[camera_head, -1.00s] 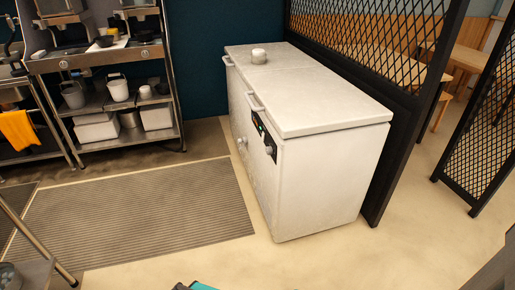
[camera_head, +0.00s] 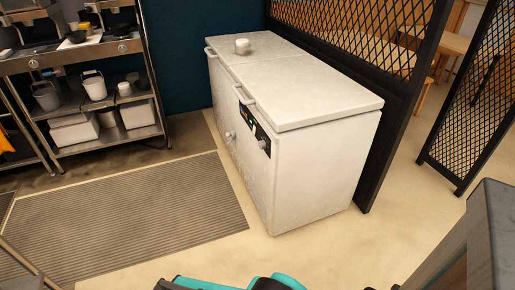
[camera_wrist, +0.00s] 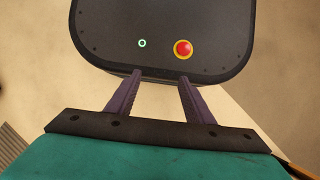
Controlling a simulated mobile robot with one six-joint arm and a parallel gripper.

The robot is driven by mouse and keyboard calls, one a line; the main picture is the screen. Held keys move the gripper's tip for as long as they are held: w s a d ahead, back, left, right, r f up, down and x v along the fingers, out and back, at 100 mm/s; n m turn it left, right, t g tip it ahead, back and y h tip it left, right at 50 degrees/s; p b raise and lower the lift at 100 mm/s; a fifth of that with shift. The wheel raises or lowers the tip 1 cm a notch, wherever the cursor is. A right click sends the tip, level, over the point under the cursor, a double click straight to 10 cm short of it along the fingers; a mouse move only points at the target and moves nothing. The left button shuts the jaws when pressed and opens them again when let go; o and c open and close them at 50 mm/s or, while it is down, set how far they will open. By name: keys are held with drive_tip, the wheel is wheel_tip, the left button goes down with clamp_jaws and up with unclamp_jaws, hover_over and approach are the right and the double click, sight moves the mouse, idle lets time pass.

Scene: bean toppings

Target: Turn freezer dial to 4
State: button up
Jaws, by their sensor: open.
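The white chest freezer (camera_head: 315,175) stands in the middle of the head view with its lids shut. A dark control panel (camera_head: 255,127) is on its front side near the right corner. A round pale dial (camera_head: 263,144) sits at the panel's lower end; its setting is too small to read. Another round knob (camera_head: 229,135) is lower on the front, to the left. My gripper (camera_wrist: 158,82) is open and empty in the wrist view, with its fingers apart over my own base. It is well away from the freezer.
A striped floor mat (camera_head: 130,215) lies left of the freezer. A metal shelf rack (camera_head: 100,100) with pots and bins stands at the left. A black mesh partition (camera_head: 360,45) runs behind the freezer. A dark counter (camera_head: 470,245) is at the lower right. The floor before the freezer is clear.

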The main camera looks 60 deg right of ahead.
drive_tip(key=w+d+n+h, duration=0.4)
drive_tip(key=w+d, duration=0.7)
drive_tip(key=d, duration=0.5)
drive_tip(key=n+g+h, duration=0.5)
drive_tip(key=n+h, duration=0.2)
drive_tip(key=h, duration=0.4)
approach(262, 145)
drive_tip(key=w+a+f, duration=0.1)
drive_tip(key=w+a, duration=0.3)
drive_tip(key=shift+w+d+f, duration=0.1)
drive_tip(key=shift+w+d, duration=0.1)
drive_tip(key=shift+s+d, duration=0.1)
drive_tip(key=p+x, duration=0.1)
drive_tip(key=x, duration=1.2)
drive_tip(key=shift+d+f, duration=0.2)
drive_tip(key=shift+d, duration=0.05)
drive_tip(key=shift+s, duration=0.1)
